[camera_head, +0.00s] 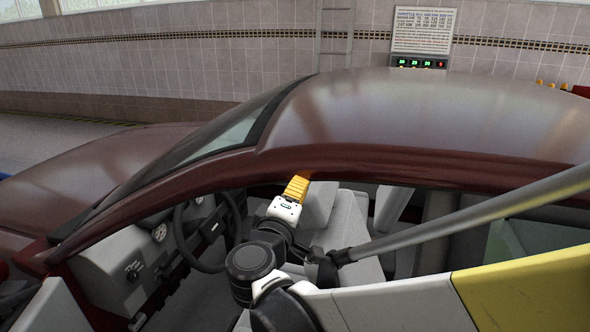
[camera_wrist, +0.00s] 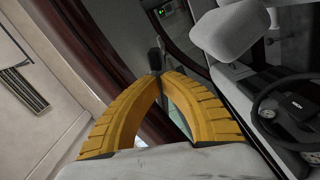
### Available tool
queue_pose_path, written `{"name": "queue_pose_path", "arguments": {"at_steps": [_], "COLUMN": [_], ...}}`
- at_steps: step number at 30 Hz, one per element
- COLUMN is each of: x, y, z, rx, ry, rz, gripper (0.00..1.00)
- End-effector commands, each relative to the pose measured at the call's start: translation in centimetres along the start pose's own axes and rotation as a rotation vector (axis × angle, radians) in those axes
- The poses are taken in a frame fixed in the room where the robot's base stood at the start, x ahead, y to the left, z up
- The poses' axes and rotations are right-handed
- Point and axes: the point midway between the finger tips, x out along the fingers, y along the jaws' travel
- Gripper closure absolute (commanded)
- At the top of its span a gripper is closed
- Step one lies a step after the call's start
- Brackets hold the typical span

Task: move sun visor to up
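The sun visor cannot be made out for certain in either view; in the head view the maroon roof (camera_head: 420,115) hides the space under it. My gripper (camera_head: 302,178) reaches into the cabin just under the roof's edge, behind the steering wheel. In the wrist view my gripper (camera_wrist: 157,75) has its two yellow fingers bowed into an arch, with their tips together. A small dark upright piece (camera_wrist: 155,58) shows right at the tips; I cannot tell if it is held or only behind them.
The steering wheel (camera_head: 204,236) and dashboard (camera_head: 115,262) lie left of my arm. Pale seats (camera_head: 345,222) stand to its right; a headrest (camera_wrist: 229,31) shows in the wrist view. The windshield (camera_head: 225,133) slopes down left. The roof's edge is close above my gripper.

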Motion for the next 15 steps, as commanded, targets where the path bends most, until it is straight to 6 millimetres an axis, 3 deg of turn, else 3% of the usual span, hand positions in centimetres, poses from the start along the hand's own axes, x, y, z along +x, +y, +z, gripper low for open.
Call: {"name": "queue_pose_path", "arguments": {"at_steps": [3, 9, 15], "x": [0.5, 0.8, 0.7], "y": [-2.8, -6.6, -8.6], "z": [0.2, 0.7, 1.1], "rx": [-0.375, -1.063, -1.481], "ry": [-0.012, -0.078, -0.146], "rz": [0.05, 0.13, 0.164], "gripper": [1.0, 1.0, 1.0]}}
